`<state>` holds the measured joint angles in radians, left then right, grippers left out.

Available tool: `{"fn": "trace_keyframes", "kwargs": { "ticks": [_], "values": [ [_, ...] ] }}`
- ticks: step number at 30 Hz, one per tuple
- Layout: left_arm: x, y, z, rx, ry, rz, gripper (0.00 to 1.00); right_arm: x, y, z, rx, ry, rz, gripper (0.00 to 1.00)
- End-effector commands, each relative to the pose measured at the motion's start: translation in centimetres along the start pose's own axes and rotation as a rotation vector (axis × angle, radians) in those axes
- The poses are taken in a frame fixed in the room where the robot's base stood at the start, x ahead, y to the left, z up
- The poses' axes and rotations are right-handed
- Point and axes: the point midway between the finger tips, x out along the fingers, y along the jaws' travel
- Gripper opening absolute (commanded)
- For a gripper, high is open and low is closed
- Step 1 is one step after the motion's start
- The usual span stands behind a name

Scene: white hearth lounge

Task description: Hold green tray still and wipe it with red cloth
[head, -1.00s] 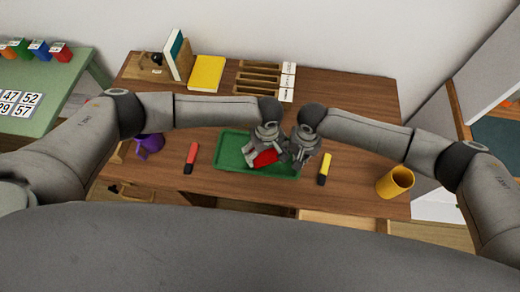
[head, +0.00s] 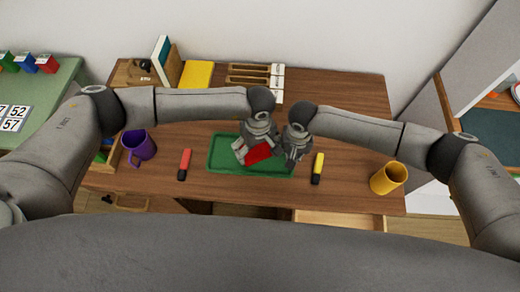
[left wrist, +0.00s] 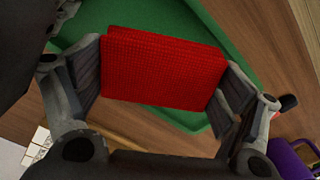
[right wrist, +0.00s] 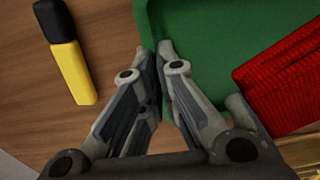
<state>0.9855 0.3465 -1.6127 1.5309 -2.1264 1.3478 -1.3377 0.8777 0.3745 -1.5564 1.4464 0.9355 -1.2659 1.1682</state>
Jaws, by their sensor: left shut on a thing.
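The green tray (head: 223,167) lies on the wooden desk, and part of its floor and rim shows in the left wrist view (left wrist: 222,40). My left gripper (head: 254,152) is shut on the folded red cloth (head: 259,153), which is over the tray. The cloth fills the space between the fingers in the left wrist view (left wrist: 160,68). Whether the cloth touches the tray floor is not clear. My right gripper (right wrist: 158,50) has its fingertips together on the tray's rim at the right side, one finger on each side of the wall.
A red marker (head: 185,164) lies left of the tray and a yellow marker (head: 318,168) right of it. A purple mug (head: 139,147) stands further left, a yellow cup (head: 388,178) further right. A wooden rack (head: 250,75) and yellow book (head: 197,74) are behind.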

Motion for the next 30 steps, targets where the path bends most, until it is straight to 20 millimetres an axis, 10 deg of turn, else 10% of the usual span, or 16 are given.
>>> {"fn": "trace_keyframes", "kwargs": {
  "ticks": [11,18,30],
  "values": [
    [-2.14,1.53,0.68,0.018,-0.01,0.043,0.66,0.5,-0.45,0.86,-0.011,-0.013,-0.005,0.0],
    [-2.15,1.54,0.66,0.018,-0.009,0.043,0.66,0.47,-0.56,0.94,-0.013,-0.014,-0.007,0.3],
    [-2.16,1.55,0.62,0.018,-0.008,0.043,0.66,-0.2,-0.66,0.89,-0.014,-0.014,-0.011,0.3]
  ]
}}
